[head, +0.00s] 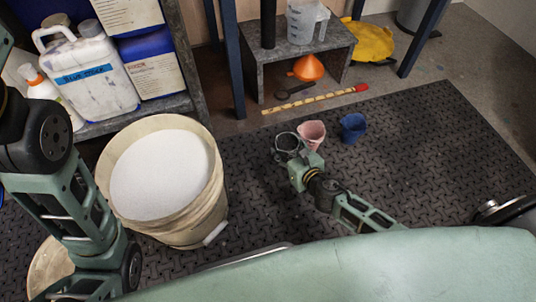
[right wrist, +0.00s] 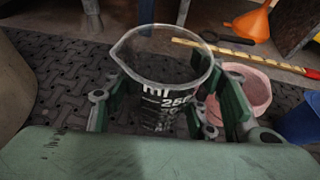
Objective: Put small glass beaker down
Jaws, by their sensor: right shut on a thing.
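A small clear glass beaker (right wrist: 165,85) with white volume marks stands upright between the fingers of my right gripper (right wrist: 168,105), which is shut on it. In the head view the beaker (head: 287,143) shows just left of a pink cup, with my right gripper (head: 291,158) at its near side. Whether the beaker's base touches the black mat (head: 420,170) is hidden. My left arm comes in at the left of the head view, but its gripper is not in view.
The pink cup (head: 312,134) is close beside the beaker, and a blue cup (head: 353,128) stands further right. A large bucket of white powder (head: 208,215) is at left. A low grey stand (head: 335,47) with an orange funnel (head: 309,68) is behind.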

